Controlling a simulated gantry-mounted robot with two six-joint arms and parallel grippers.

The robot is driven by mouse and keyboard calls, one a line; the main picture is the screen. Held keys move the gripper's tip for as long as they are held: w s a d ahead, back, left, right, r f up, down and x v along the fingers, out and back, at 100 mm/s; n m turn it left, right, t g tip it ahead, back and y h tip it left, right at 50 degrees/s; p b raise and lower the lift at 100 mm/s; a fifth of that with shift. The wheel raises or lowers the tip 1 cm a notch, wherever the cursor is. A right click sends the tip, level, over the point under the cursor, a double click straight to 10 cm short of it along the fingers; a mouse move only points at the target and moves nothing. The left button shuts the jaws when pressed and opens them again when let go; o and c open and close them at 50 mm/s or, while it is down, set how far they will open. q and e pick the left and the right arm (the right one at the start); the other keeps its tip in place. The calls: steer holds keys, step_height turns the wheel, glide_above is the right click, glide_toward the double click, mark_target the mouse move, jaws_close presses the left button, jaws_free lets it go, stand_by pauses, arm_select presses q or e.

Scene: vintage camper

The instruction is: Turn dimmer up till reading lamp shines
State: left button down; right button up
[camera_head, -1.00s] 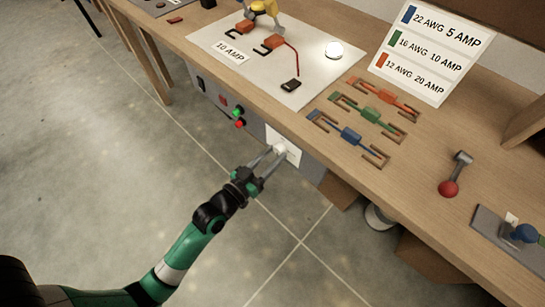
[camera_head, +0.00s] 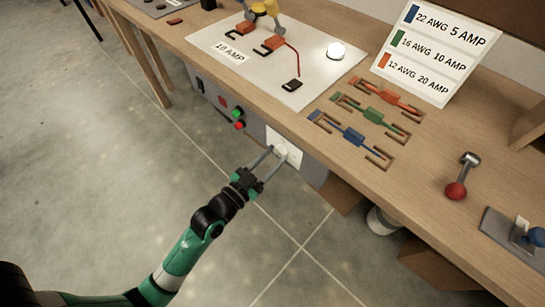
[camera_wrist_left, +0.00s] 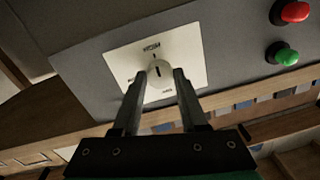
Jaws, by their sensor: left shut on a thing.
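The dimmer is a white square plate (camera_head: 290,146) on the grey panel at the front of the bench. Its round cream knob (camera_wrist_left: 160,73) shows in the left wrist view, with a dark mark across its face. Labels surround the knob on the plate (camera_wrist_left: 190,42); they are too small to read surely. My left gripper (camera_head: 278,152) has its two fingers on opposite sides of the knob, shut on it. A round white lamp (camera_head: 336,50) on the pale board on the bench looks bright. My right gripper is not in view.
A green button (camera_wrist_left: 287,57) and a red button (camera_wrist_left: 296,12) sit beside the plate. The bench top holds coloured fuse pieces (camera_head: 353,136), a rating sign (camera_head: 432,50) and a red-knobbed lever (camera_head: 456,190). The floor before the bench is clear.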

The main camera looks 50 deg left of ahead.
arm_select(q)
steer(key=shift+c, duration=2.2)
jaws_free()
steer(key=s+d+b, duration=0.1)
steer(key=s, duration=1)
steer(key=shift+s+d, duration=0.25)
